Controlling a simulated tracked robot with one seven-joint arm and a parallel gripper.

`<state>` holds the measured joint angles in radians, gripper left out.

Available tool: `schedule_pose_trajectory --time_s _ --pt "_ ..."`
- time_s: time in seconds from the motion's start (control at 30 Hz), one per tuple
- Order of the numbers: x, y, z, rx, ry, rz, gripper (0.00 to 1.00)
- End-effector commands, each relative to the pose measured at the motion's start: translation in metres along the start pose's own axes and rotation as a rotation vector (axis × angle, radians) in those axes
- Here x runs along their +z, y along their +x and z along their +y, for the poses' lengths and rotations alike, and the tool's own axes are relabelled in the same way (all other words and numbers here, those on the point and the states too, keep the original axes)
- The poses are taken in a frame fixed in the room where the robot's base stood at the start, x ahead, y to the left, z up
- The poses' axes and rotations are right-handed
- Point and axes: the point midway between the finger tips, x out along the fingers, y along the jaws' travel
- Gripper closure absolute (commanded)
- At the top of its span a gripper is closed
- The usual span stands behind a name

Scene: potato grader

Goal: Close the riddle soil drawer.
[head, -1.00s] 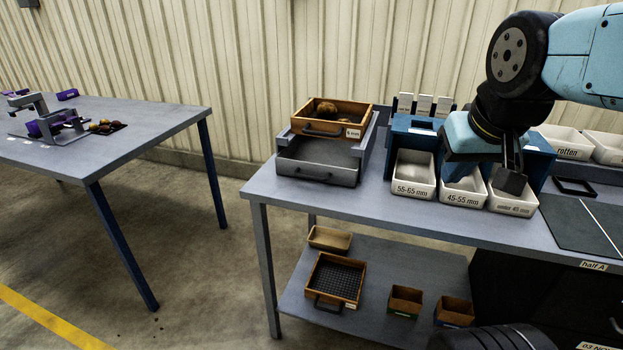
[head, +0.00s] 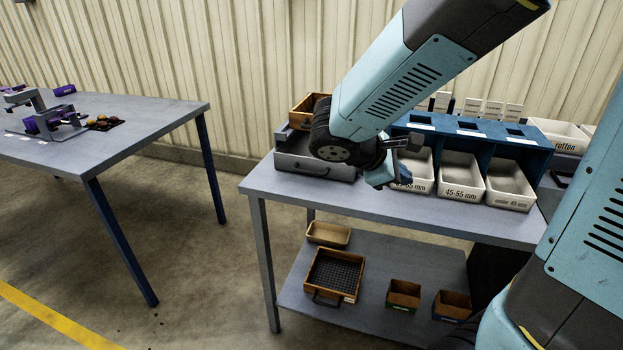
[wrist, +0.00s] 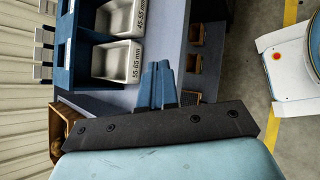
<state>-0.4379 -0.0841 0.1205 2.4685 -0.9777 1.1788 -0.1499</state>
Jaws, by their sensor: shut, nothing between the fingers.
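The riddle soil drawer (head: 290,164) is a grey metal tray with a dark handle on its front, below the wooden riddle (head: 303,108) at the left end of the bench. It stands pulled out toward the bench front, its inside partly showing. My arm hides its right part and much of the riddle. My gripper (head: 398,165) is to the right of the drawer, near the 55-65 mm bin, apart from the handle. In the wrist view its blue fingers (wrist: 158,85) are together and empty. The riddle's wooden edge (wrist: 62,132) shows at the left there; the drawer is not clearly visible.
White bins, including the 45-55 mm one (head: 461,177), stand before a blue sorting rack (head: 500,140) right of my gripper. The lower shelf (head: 375,270) holds another riddle (head: 335,274) and small boxes. The bench strip before the drawer is clear.

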Motion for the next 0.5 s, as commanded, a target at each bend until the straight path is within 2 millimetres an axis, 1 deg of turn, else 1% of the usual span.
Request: schedule_pose_trajectory --time_s 0.03,0.17,0.27,0.3,0.37,0.4,0.5 --pt "-0.017 -0.001 0.004 0.052 -0.089 -0.022 1.00" --pt "-0.055 -0.008 0.017 0.200 -0.293 -0.075 1.00" --pt "-0.090 -0.017 0.023 0.322 -0.446 -0.109 1.00" --pt "-0.104 -0.021 0.025 0.372 -0.504 -0.121 1.00" --pt "-0.127 -0.029 0.025 0.449 -0.591 -0.138 1.00" --pt "-0.143 -0.034 0.025 0.501 -0.647 -0.147 1.00" --pt "-0.180 -0.048 0.020 0.623 -0.769 -0.163 1.00"
